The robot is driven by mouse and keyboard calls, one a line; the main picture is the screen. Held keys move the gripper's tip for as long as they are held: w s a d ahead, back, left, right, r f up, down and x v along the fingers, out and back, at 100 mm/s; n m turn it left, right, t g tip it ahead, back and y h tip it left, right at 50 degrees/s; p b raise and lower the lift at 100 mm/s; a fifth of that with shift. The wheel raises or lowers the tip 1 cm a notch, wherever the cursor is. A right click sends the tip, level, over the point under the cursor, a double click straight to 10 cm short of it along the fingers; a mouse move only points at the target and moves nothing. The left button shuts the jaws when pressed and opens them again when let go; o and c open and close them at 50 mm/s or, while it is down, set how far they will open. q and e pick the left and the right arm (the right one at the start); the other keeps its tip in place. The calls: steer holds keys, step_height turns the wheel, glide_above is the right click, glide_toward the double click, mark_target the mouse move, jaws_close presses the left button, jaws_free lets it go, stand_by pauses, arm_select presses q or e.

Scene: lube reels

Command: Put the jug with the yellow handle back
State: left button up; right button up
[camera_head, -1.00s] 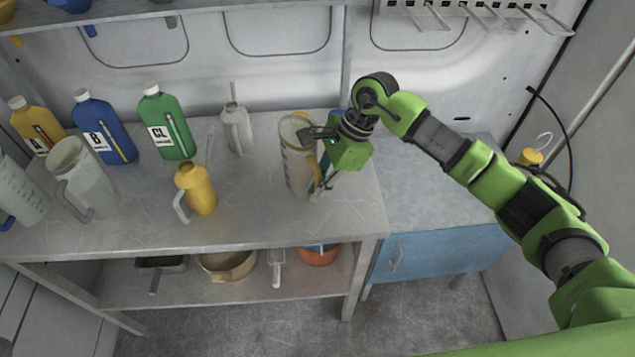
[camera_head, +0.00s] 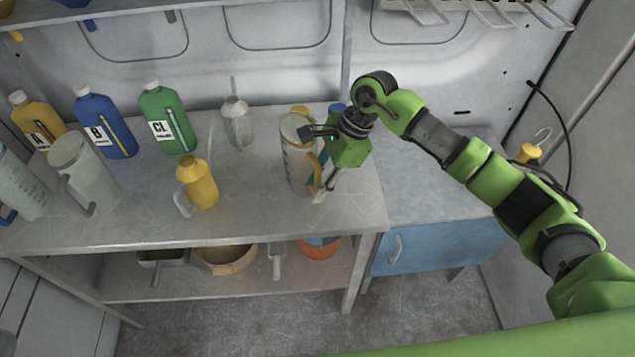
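The jug with the yellow handle (camera_head: 296,160) is a tall, translucent, graduated jug. It stands upright near the right end of the grey worktop. Its yellow handle (camera_head: 316,174) is on its right side, facing my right gripper. My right gripper (camera_head: 313,163) is at the jug's right side with its fingers spread, one near the rim and one low by the handle. The handle lies between them, and I cannot tell whether either finger touches the jug. My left gripper is not in view.
A blue-topped jug (camera_head: 337,108) stands close behind the gripper. A yellow oil can (camera_head: 197,183), a grey can (camera_head: 237,123), a green bottle (camera_head: 166,119), a blue bottle (camera_head: 104,125) and clear jugs stand further left. A blue cabinet (camera_head: 437,261) adjoins on the right. Hooks hang above.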

steer(key=b+v, duration=0.5)
steer(key=v, duration=0.7)
